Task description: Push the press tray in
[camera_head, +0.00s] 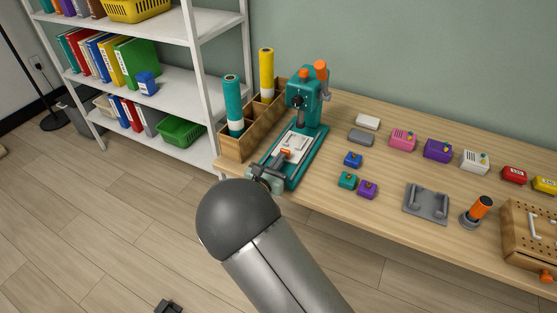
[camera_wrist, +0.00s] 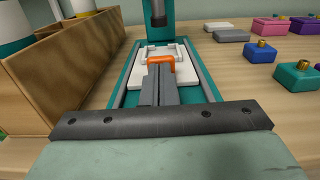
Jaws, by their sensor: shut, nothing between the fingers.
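The teal press (camera_head: 305,97) stands on the table's left part, with orange knobs on top. Its white press tray (camera_head: 297,141) lies on the teal base, in front of the upright column; it also shows in the wrist view (camera_wrist: 189,73). An orange handle (camera_wrist: 160,58) is at the tray's near side. My gripper (camera_wrist: 162,68) is shut and empty, its grey fingertips at the handle. They look to be touching it, but the exact contact is hidden. In the head view my gripper (camera_head: 277,161) is low over the base's near end, partly hidden by my arm.
A wooden organizer (camera_head: 238,147) with teal and yellow cylinders stands close left of the press. Several small coloured boxes, a grey plate with handles (camera_head: 427,203) and a pegboard box (camera_head: 530,235) are to the right. A white shelf (camera_head: 180,85) stands left of the table.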

